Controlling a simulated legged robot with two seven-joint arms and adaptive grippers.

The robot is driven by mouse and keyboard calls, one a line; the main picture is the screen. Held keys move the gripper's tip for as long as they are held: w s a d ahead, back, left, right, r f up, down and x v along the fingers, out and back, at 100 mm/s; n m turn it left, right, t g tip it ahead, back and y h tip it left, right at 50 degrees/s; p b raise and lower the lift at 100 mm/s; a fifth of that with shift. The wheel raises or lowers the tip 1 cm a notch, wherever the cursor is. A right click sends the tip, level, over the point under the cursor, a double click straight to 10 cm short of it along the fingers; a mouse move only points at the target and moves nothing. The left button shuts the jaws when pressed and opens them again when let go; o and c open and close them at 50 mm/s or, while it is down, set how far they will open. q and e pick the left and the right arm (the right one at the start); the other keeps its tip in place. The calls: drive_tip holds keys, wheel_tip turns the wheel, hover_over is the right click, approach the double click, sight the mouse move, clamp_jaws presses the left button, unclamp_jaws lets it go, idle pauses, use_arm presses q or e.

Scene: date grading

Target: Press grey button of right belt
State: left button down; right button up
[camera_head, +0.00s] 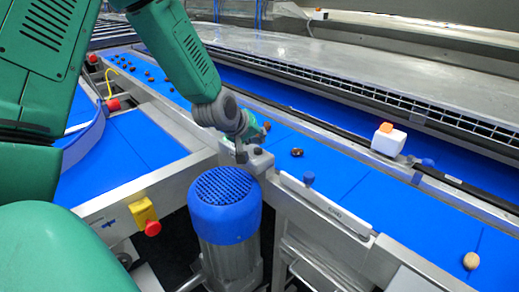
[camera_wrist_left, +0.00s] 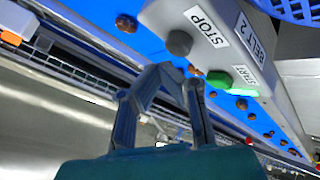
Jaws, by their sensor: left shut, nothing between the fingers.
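The control box (camera_head: 258,160) stands at the near edge of the blue belt (camera_head: 340,180) in the head view. In the wrist view it carries labels STOP, START and BELT 2. The grey button (camera_wrist_left: 179,43) is beside STOP, and a green button (camera_wrist_left: 219,80) is beside START. My left gripper (camera_wrist_left: 178,74) is shut and empty, its fingertips close to the grey button; I cannot tell whether they touch it. In the head view my left gripper (camera_head: 241,150) is over the box and hides its buttons. My right gripper is not in view.
A blue-topped motor (camera_head: 225,205) stands in front of the box. A yellow box with a red button (camera_head: 152,228) is at left. Several dates (camera_head: 150,73) lie on the belt, with a pale round item (camera_head: 471,260) at right. A white block (camera_head: 388,142) sits beyond.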

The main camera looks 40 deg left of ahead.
use_arm(q)
drive_tip(key=shift+a+f, duration=0.3)
drive_tip(key=shift+a, duration=0.1)
drive_tip(key=shift+d+f, duration=0.1)
drive_tip(key=shift+f, duration=0.1)
drive_tip(key=shift+d, duration=0.1)
drive_tip(key=shift+d+r, duration=0.1)
drive_tip(key=shift+d, duration=0.1)
drive_tip(key=shift+a+f, duration=0.3)
drive_tip(key=shift+s+d+f+b, duration=0.1)
drive_tip(key=shift+d+f+b, duration=0.1)
drive_tip(key=shift+b, duration=0.15)
drive_tip(key=shift+r+p, duration=0.9)
drive_tip(key=shift+r, duration=0.1)
